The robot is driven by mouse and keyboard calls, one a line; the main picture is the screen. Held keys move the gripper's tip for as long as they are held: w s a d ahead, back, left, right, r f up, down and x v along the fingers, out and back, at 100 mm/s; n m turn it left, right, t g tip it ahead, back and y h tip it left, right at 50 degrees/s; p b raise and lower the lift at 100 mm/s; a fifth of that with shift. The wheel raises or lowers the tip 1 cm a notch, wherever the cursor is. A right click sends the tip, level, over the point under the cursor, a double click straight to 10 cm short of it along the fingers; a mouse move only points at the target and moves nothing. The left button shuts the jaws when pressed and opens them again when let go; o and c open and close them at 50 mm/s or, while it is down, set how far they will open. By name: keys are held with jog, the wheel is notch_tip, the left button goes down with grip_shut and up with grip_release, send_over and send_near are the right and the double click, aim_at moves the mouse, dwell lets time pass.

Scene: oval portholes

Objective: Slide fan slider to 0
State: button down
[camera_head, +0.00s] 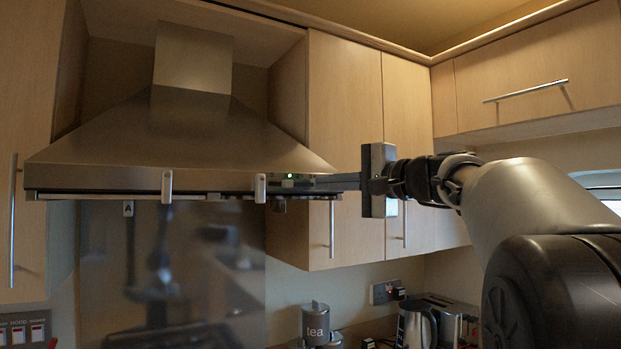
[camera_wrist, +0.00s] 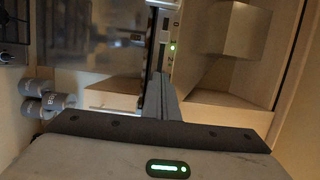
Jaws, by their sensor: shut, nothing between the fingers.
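A metal range hood (camera_head: 190,140) hangs at the upper left in the head view; its flared body also shows in the wrist view (camera_wrist: 218,70). Two small pale upright slider knobs, one farther left (camera_head: 166,186) and one nearer my gripper (camera_head: 260,188), stand on its front edge. I cannot tell which is the fan slider. My gripper (camera_head: 290,183) reaches in from the right, shut and empty, its fingertips just right of the nearer knob. Contact cannot be told. In the wrist view the closed fingers (camera_wrist: 158,80) point at the hood's edge, near a small green light (camera_wrist: 172,47).
Wooden cupboards (camera_head: 345,130) stand right of the hood, close behind my gripper, with vertical bar handles. Below are a tea canister (camera_head: 316,325), a kettle (camera_head: 415,325) and a toaster (camera_head: 450,315). Red switches (camera_head: 37,332) are at lower left.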

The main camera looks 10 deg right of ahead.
aim_at(287, 183)
jog(key=a, duration=0.4)
jog(key=shift+s+a, duration=0.1)
jog(key=shift+s, duration=0.05)
jog(key=shift+a, duration=0.15)
jog(key=a, duration=0.1)
jog(key=s+a+b, duration=0.1)
jog(key=a, duration=0.1)
jog(key=shift+a, duration=0.25)
jog(key=shift+d, duration=0.1)
